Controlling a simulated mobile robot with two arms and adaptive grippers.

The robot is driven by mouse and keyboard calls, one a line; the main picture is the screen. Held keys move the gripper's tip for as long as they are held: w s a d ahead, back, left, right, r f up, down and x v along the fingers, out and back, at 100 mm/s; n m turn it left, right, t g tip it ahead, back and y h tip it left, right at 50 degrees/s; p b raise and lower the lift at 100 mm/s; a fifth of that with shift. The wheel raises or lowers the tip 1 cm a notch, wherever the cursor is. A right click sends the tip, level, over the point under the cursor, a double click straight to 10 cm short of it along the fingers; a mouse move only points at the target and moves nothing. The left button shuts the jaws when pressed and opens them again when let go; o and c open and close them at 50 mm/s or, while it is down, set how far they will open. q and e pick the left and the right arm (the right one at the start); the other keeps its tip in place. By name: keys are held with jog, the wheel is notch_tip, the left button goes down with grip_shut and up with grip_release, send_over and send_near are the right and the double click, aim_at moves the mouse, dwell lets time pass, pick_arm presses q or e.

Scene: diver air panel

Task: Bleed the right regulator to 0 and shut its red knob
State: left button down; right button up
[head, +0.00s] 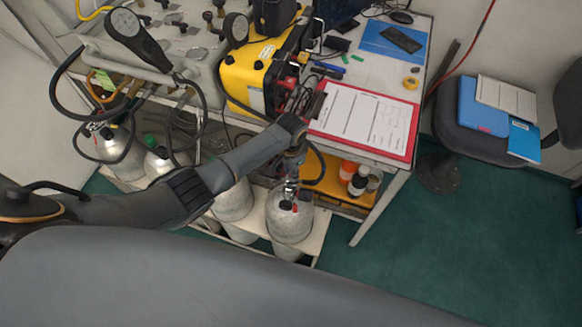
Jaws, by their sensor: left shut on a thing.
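My left gripper (291,178) points down over the top of the right grey cylinder (290,222). It is shut on a small fitting of the right regulator at the cylinder's neck; my wrist and fingers hide most of this fitting. A small red part (295,208) shows just below the fingers, beside a dark part; whether it is the red knob I cannot tell. A black hose (321,168) curves beside the gripper. No gauge reading can be made out at the regulator. My right gripper is not in view.
A yellow case (250,75) and a red clipboard (362,122) lie on the bench above the cylinder. Bottles (357,180) stand on the shelf at its right. More cylinders (115,145) and hoses are at left.

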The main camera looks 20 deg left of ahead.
pick_arm(q)
jog(key=n+p, duration=0.1)
jog(key=n, duration=0.2)
jog(key=shift+d+r+n+p, duration=0.1)
jog(key=shift+r+n+p, duration=0.05)
jog(key=shift+n+p, duration=0.85)
jog(key=shift+n, duration=1.7)
jog(key=c, duration=1.2)
grip_release()
notch_tip(320, 180, up, 12)
jog(key=shift+f, duration=0.1)
